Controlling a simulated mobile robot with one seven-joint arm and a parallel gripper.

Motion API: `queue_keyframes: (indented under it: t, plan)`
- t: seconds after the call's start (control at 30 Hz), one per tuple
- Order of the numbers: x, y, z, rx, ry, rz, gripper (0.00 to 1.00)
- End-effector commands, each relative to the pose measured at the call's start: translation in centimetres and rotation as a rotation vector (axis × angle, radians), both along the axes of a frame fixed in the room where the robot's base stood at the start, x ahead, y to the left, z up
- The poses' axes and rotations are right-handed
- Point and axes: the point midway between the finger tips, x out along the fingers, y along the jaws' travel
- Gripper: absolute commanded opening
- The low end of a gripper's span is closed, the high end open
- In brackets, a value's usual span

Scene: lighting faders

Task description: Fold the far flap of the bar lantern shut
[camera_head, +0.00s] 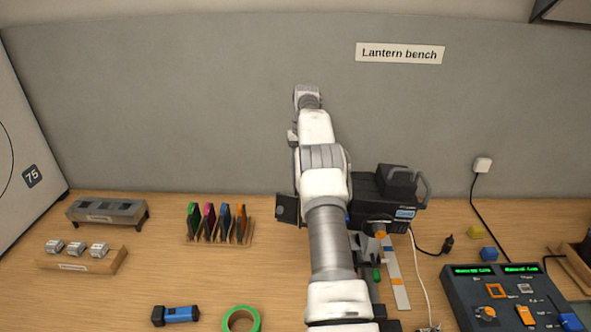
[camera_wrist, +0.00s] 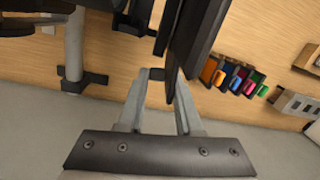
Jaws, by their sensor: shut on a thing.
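The bar lantern (camera_head: 370,188) is a black box with a handle on the bench, right of my arm in the head view. A dark square plate (camera_head: 287,208), apparently one of its flaps, shows left of my arm. In the wrist view a dark flap (camera_wrist: 196,38) stands edge-on and reaches down to my gripper (camera_wrist: 164,76). My fingers are closed on the edge of this flap, which appears to be the far one. Another dark panel (camera_wrist: 165,25) is close beside it. In the head view my arm hides the gripper and much of the lantern's front.
A rack of coloured pieces (camera_head: 218,239) stands left of the lantern, and also shows in the wrist view (camera_wrist: 232,76). The grey wall (camera_head: 180,110) is close behind. A fader console (camera_head: 510,300) and cables lie right. Green tape (camera_head: 228,322) lies at the front.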

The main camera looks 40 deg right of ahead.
Motion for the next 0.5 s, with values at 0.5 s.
queue_keyframes:
  t: [0.5]
  plan:
    - [-0.85,-0.9,0.06,0.006,0.015,-0.206,0.0]
